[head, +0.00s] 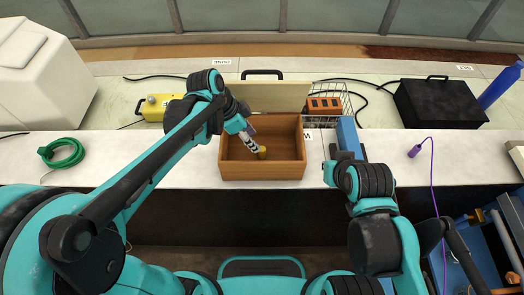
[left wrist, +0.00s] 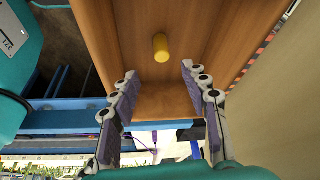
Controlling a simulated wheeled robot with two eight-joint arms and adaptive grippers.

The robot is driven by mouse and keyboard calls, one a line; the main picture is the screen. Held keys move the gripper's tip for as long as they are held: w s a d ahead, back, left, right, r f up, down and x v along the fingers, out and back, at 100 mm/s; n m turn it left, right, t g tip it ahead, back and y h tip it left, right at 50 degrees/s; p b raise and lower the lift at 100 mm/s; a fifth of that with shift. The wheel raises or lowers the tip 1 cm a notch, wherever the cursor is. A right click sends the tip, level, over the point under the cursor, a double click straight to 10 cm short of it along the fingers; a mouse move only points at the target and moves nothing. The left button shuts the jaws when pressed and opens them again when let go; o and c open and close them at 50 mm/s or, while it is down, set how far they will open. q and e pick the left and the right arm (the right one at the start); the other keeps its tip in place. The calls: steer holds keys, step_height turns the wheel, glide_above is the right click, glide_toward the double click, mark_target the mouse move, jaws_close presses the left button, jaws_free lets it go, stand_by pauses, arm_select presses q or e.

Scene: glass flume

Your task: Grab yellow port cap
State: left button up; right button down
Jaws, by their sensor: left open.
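The yellow port cap (head: 262,153) is a small yellow cylinder inside an open wooden box (head: 262,172) on the counter. My left gripper (head: 253,143) reaches down into the box, its tips close to the cap. In the left wrist view the cap (left wrist: 161,47) stands out from the brown wood, just beyond and between the two fingertips of my left gripper (left wrist: 159,72). The fingers are apart, with nothing between them. My right arm is at the right of the box in the head view; its fingers cannot be made out.
A cream panel with a black handle (head: 262,95) stands behind the box. A wire basket with an orange block (head: 323,105) is behind right. A blue bar (head: 347,135) lies close at right. A yellow case (head: 158,107) and green coil (head: 62,153) are at left, a black case (head: 440,103) right.

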mark_target(263, 148)
arm_select(q)
steer(key=b+x, duration=0.1)
steer(key=x, duration=0.2)
steer(key=b+x, duration=0.1)
steer(key=x, duration=0.3)
steer(key=shift+w+d+f, duration=0.1)
steer(key=shift+w+f, duration=0.15)
steer(key=shift+r, duration=0.1)
steer(key=shift+c, duration=0.3)
steer(key=c, duration=0.9)
